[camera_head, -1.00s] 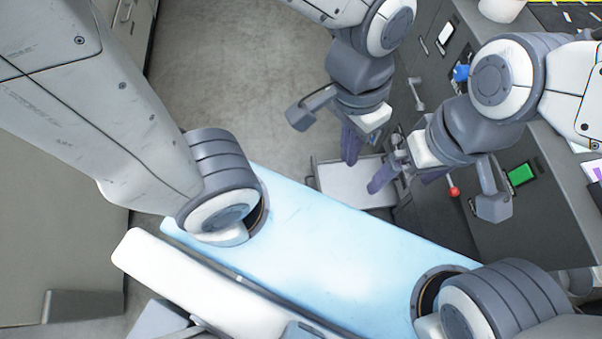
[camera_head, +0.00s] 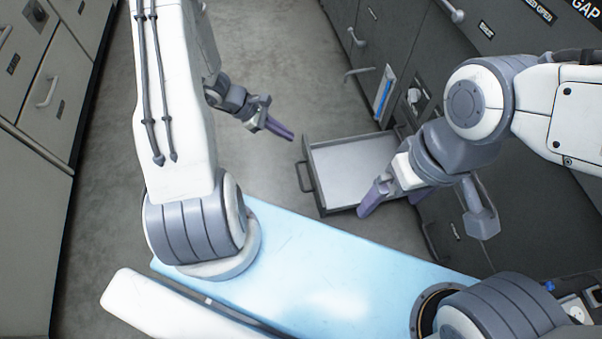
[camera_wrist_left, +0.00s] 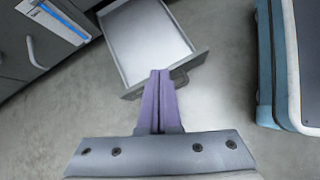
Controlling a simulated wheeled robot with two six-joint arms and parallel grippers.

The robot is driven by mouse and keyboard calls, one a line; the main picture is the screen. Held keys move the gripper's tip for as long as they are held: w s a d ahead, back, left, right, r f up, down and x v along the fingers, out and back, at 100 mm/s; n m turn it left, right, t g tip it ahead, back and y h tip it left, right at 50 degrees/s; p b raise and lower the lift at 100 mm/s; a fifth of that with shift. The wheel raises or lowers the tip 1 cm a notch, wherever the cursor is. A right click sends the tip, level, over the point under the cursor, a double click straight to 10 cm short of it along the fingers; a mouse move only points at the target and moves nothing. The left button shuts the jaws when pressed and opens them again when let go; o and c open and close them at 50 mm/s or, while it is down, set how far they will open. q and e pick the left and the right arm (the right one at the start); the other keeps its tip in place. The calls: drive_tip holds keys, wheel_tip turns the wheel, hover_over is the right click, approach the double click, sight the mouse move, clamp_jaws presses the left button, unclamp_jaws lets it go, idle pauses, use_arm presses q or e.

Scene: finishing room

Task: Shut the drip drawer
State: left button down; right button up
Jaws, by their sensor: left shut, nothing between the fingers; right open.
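The drip drawer (camera_head: 352,158) stands pulled out from the dark cabinet, a shallow grey tray with a pale floor and a dark handle on its outer front. It also shows in the left wrist view (camera_wrist_left: 147,40), with its front panel and handle facing my gripper. My left gripper (camera_head: 291,136) is shut and empty, in front of the drawer's handle side and apart from it in the head view. Its shut fingers show in the wrist view (camera_wrist_left: 160,76), overlapping the drawer front in the picture. My right gripper (camera_head: 372,206) is open and empty, over the drawer's near right corner, hiding part of it.
The dark cabinet (camera_head: 440,75) with handles and labels runs along the right. Another drawer unit (camera_head: 50,90) stands at the left. Bare floor (camera_head: 270,60) lies between them. My light blue base is below the drawer in the head view.

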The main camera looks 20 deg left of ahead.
use_arm(q)
drive_tip(key=s+a+f+n+t+b, duration=0.15)
drive_tip(key=a+f+n+b, duration=0.35)
drive_tip(key=f, duration=0.8)
drive_tip(key=b, duration=0.6)
approach(309, 162)
drive_tip(key=shift+t+y, duration=0.35)
drive_tip(key=shift+y, duration=0.05)
drive_tip(key=d+f, duration=0.1)
drive_tip(key=f, duration=0.2)
drive_tip(key=d+f, duration=0.1)
drive_tip(key=shift+w+d+f, duration=0.2)
drive_tip(key=shift+w+d, duration=0.15)
drive_tip(key=shift+w, duration=0.05)
drive_tip(key=shift+w+d+r+b, duration=0.15)
drive_tip(key=shift+w+d+b, duration=0.25)
drive_tip(key=shift+d, duration=0.2)
use_arm(e)
wheel_tip(309, 162, down, 14)
use_arm(q)
drive_tip(key=shift+w+d, duration=0.1)
